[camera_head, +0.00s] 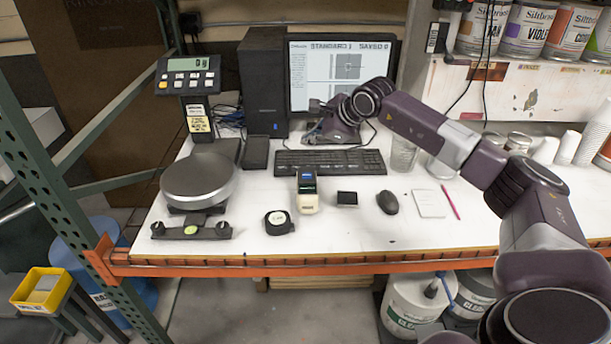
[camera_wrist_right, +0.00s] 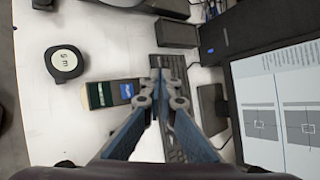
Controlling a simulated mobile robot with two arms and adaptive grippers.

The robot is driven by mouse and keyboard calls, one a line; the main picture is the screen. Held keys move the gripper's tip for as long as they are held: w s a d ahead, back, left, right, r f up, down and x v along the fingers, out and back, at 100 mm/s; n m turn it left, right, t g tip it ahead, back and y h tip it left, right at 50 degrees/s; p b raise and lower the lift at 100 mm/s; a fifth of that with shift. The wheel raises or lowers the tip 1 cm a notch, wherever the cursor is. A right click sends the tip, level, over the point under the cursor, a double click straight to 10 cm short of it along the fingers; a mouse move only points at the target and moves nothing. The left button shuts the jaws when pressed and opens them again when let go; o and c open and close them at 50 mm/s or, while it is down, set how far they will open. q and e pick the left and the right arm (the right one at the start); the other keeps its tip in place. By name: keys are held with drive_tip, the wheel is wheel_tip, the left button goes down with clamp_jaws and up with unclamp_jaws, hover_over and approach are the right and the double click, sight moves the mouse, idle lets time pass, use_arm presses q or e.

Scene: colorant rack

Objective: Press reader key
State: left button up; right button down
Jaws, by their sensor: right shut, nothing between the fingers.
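The reader (camera_head: 307,190) is a small cream handheld device with a dark top and a blue screen. My right gripper (camera_head: 316,105) is shut and empty, in front of the monitor and above the keyboard. In the right wrist view the gripper's fingertips (camera_wrist_right: 161,84) are together, apart from the reader. My left gripper is not in view.
The monitor (camera_head: 309,80) shows "STANDARD 1" and "SAVED 0". The keyboard (camera_head: 329,162) lies behind the reader. A scale (camera_head: 198,181) stands at left.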

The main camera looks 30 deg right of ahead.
sight(309, 176)
drive_tip(key=shift+f, duration=0.1)
wheel_tip(309, 176, down, 8)
drive_tip(key=b, duration=0.4)
drive_tip(key=shift+b, duration=0.35)
drive_tip(key=shift+f+b, duration=0.3)
idle(0.9)
drive_tip(key=shift+f+b, duration=0.45)
drive_tip(key=shift+b, duration=0.05)
drive_tip(key=shift+f+b, duration=0.35)
idle(0.5)
drive_tip(key=shift+r, duration=0.1)
drive_tip(key=shift+r+p, duration=0.35)
drive_tip(key=shift+r, duration=0.35)
drive_tip(key=shift+r, duration=0.1)
